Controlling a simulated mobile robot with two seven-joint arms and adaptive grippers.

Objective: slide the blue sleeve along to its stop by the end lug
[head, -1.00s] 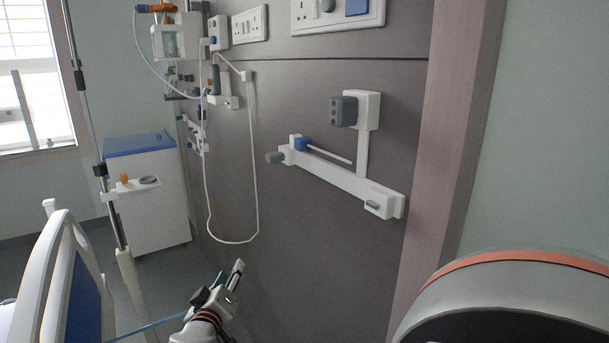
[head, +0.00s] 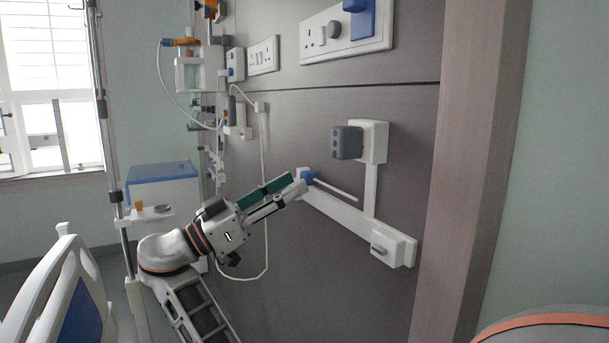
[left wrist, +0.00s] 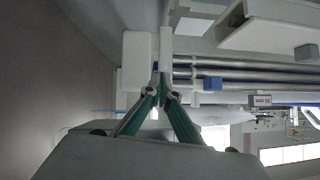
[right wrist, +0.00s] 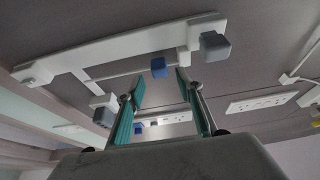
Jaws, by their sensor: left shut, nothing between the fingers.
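The blue sleeve (head: 308,177) sits on a thin white rod near the left end of the white wall rail (head: 345,215). In the right wrist view the sleeve (right wrist: 158,67) shows just beyond the fingertips, with a short stretch of rod between it and the white end lug (right wrist: 184,58). My right gripper (head: 297,187) points at that end of the rail and hides part of it in the head view. Its fingers (right wrist: 160,88) are apart, with nothing between them. My left gripper (left wrist: 161,92) shows only in its wrist view, fingertips together and empty, away from the sleeve.
A grey knob (right wrist: 215,46) juts out beside the end lug, close to my right fingers. A grey box (head: 347,143) on a white post stands above the rail. A hanging white cable (head: 264,150) passes behind my right arm. A bed (head: 75,285) stands at lower left.

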